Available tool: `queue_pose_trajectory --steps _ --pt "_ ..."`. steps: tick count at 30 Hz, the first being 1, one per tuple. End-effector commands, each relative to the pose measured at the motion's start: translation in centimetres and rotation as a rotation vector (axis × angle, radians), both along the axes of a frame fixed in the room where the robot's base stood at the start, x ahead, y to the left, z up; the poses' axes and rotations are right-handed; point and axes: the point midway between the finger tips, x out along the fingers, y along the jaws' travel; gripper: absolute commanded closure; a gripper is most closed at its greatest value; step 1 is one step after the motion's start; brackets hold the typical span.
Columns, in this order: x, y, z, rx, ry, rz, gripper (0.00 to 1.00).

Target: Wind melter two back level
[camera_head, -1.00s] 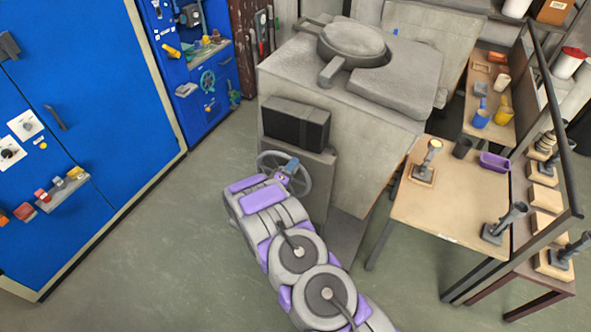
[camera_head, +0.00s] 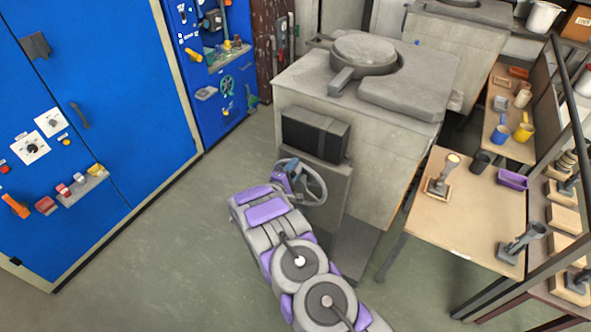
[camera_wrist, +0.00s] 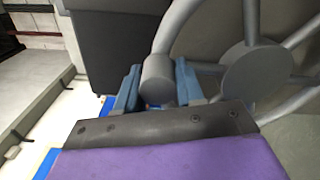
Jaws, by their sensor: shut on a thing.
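The near melter (camera_head: 400,140) is a big grey block with a round lid (camera_head: 362,50) on top; I cannot read a number on it. A grey handwheel (camera_head: 324,186) stands at its front, below a dark box. My gripper (camera_head: 291,170) is at the wheel's upper left rim. In the wrist view the wheel's hub (camera_wrist: 258,76) and spokes fill the right side. A grey cylindrical crank knob (camera_wrist: 158,72) sits between the blue fingers of my gripper (camera_wrist: 157,92), which is shut on it. The lower fingers are partly hidden by my wrist.
A second grey melter (camera_head: 455,45) stands behind. A wooden table (camera_head: 470,210) with upright tools, a dark cup and a purple tray (camera_head: 513,179) is to the right. Blue cabinets (camera_head: 110,80) line the left. The floor (camera_head: 150,260) between is clear.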

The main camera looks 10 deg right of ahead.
Motion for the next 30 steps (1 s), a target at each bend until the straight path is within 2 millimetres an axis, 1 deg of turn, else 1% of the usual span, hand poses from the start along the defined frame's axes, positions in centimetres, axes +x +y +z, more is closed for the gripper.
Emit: queue_pose_trajectory --steps 9,10,16,25,28,30 --pt "0.0 0.1 0.0 -0.001 0.001 0.001 1.0" --pt "0.0 0.1 0.0 -0.001 0.001 0.001 0.62" --pt "0.0 0.1 0.0 -0.001 -0.001 0.0 0.42" --pt "-0.2 0.1 0.0 0.001 0.0 0.001 0.42" --pt "-0.8 0.7 0.0 0.001 -0.001 0.003 0.42" --pt "-1.7 1.4 0.0 -0.001 0.0 0.003 0.42"
